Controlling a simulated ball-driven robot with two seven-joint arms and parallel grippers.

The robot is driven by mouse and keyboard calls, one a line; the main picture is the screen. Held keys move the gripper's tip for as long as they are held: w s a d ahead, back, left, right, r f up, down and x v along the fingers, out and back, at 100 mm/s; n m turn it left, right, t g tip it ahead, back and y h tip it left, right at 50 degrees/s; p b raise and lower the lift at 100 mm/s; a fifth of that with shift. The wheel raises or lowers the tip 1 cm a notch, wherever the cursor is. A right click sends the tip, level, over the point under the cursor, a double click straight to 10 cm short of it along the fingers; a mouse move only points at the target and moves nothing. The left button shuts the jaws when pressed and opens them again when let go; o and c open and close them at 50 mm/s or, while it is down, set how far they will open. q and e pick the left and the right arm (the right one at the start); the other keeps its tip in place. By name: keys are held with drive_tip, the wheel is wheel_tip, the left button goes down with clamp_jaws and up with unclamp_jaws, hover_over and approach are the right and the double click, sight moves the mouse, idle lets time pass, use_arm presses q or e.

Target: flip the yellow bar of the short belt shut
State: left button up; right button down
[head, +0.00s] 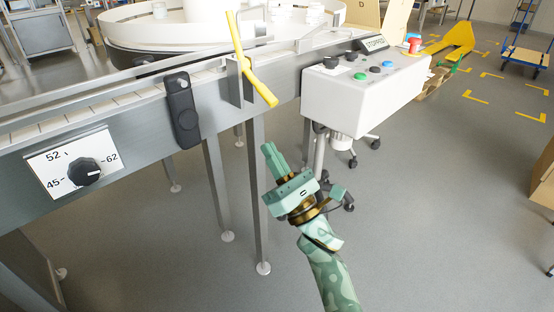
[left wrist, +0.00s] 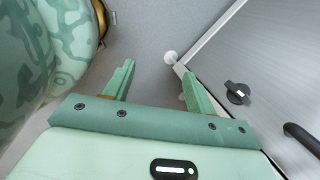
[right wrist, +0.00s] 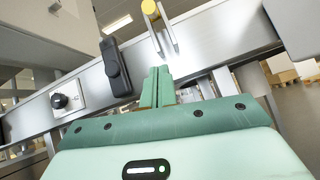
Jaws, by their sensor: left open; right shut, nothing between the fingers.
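The yellow bar (head: 239,47) is a long rod at the short belt (head: 110,97). It stands tilted on a metal bracket on the belt's side, its upper end leaning left and its lower end hanging in front of the frame. In the right wrist view its round yellow end (right wrist: 150,7) shows at the top. My right gripper (head: 270,152) is shut and empty, below and a little right of the bar's lower end, apart from it. It also shows in the right wrist view (right wrist: 158,72).
A white control box (head: 350,100) with colored buttons stands right of the bar. A black handle (head: 182,110) and a dial plate (head: 75,165) are on the belt's side. A round white turntable (head: 150,30) is behind.

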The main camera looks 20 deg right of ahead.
use_arm(q)
drive_tip(key=shift+s+a+f, duration=0.1)
drive_tip(key=shift+s+a, duration=0.2)
drive_tip(key=shift+s, duration=0.1)
use_arm(e)
wheel_tip(320, 180, up, 8)
drive_tip(key=w, duration=0.2)
drive_tip(key=shift+w+f, duration=0.25)
drive_tip(key=shift+w, duration=0.15)
use_arm(q)
drive_tip(key=shift+w, duration=0.1)
use_arm(e)
drive_tip(key=shift+d, duration=0.1)
